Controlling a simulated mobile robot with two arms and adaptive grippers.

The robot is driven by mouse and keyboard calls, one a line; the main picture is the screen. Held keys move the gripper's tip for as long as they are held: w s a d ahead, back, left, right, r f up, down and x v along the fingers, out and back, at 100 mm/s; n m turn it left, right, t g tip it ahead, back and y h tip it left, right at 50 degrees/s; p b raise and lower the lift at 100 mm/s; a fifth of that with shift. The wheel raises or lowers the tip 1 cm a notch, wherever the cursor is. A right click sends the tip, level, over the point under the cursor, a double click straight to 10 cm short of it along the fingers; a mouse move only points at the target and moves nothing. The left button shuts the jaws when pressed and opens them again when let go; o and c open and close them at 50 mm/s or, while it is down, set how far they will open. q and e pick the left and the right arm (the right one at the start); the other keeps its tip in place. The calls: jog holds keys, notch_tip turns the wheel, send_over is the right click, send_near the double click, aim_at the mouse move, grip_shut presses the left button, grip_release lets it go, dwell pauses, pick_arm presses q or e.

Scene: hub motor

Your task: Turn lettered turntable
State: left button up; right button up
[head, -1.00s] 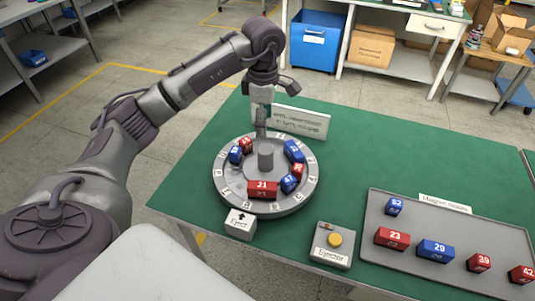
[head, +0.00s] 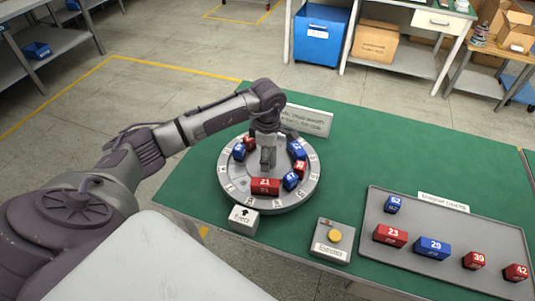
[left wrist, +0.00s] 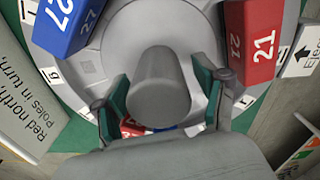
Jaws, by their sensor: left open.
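The lettered turntable (head: 228,186) is a round grey disc on the green table, with letter tags around its rim. Red and blue numbered blocks stand on it, including red block 21 (head: 265,186) at the front. In the left wrist view its grey central post (left wrist: 160,85) rises between my fingers. My left gripper (head: 267,160) is low over the middle of the turntable. It is open, its green-padded fingers on either side of the post with gaps showing. In the head view the gripper mostly hides the post. My right gripper is not in view.
A white arrow block (head: 244,221) stands at the turntable's front edge. A box with a yellow button (head: 334,237) is to its right. A grey tray (head: 375,208) with several numbered blocks lies further right. A sign (head: 305,121) stands behind the turntable.

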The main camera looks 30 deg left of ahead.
pick_arm(q)
grip_shut()
dwell(0.3)
jog(key=shift+n, duration=0.6)
jog(key=shift+n+b, duration=0.7)
jog(key=shift+n, duration=0.7)
jog(key=shift+d+n+b, duration=0.1)
jog(key=shift+n+b, duration=0.4)
jog(key=shift+n, duration=1.8)
jog(key=shift+r+n+b, duration=0.1)
jog(key=shift+n+b, duration=0.2)
jog(key=shift+n, duration=2.1)
jog(key=shift+d+n, duration=0.1)
jog(key=shift+n, duration=2.2)
